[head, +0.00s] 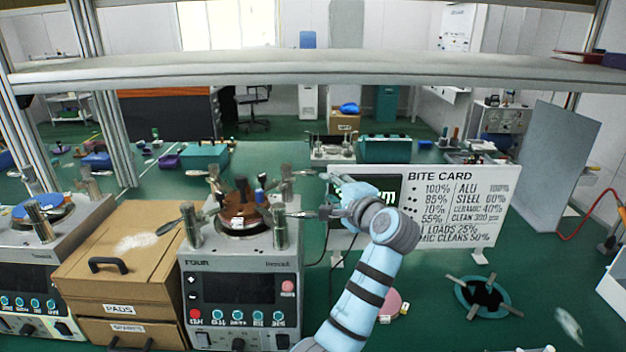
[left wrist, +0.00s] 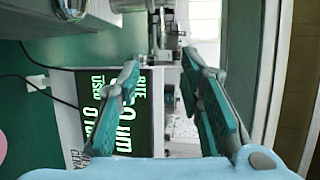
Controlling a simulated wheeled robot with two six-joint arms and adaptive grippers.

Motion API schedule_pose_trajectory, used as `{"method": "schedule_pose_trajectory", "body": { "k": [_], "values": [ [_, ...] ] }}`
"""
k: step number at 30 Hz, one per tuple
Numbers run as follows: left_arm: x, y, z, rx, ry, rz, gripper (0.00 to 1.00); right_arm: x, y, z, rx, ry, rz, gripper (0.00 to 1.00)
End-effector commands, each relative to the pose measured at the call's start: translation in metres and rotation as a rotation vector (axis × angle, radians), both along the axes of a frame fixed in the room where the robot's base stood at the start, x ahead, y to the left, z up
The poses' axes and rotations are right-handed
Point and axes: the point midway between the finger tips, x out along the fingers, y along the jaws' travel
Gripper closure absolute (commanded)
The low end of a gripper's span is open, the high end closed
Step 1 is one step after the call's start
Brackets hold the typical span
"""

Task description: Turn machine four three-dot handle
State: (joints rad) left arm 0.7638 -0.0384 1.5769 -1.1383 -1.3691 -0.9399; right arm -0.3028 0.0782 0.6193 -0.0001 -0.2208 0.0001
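Machine four (head: 238,263), a grey lapping machine marked "FOUR", stands at the centre left with a brown disc (head: 240,212) on top. Several metal posts with handles stand around the disc, including a front left post (head: 191,226) and a front right post (head: 280,227). I cannot make out dots on any handle. My right gripper is not in view.
A cardboard box (head: 128,235) marked "PADS" stands left of the machine, with another machine (head: 40,250) beyond it. A white "BITE CARD" board (head: 455,210) stands behind my left arm. A low shelf (head: 320,68) crosses above.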

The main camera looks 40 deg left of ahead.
Motion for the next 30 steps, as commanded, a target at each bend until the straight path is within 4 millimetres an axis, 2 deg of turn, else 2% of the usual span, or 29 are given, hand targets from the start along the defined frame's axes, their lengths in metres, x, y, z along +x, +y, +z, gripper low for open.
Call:
{"method": "schedule_pose_trajectory", "body": {
  "k": [9, 15, 20, 27, 30],
  "values": [
    [0.029, 0.078, -0.011, 0.001, 0.002, 0.017, 0.66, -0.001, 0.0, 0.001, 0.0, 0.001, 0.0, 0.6],
    [0.049, 0.112, -0.019, 0.0, 0.0, 0.012, 0.66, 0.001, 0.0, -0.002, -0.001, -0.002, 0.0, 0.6],
    [0.055, 0.122, -0.021, -0.002, 0.0, 0.011, 0.66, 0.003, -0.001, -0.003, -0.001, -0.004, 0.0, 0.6],
    [0.056, 0.122, -0.021, -0.001, -0.002, 0.009, 0.66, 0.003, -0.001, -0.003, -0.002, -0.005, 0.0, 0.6],
    [0.056, 0.122, -0.021, -0.001, -0.002, 0.009, 0.82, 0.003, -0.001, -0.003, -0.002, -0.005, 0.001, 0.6]
  ]
}}
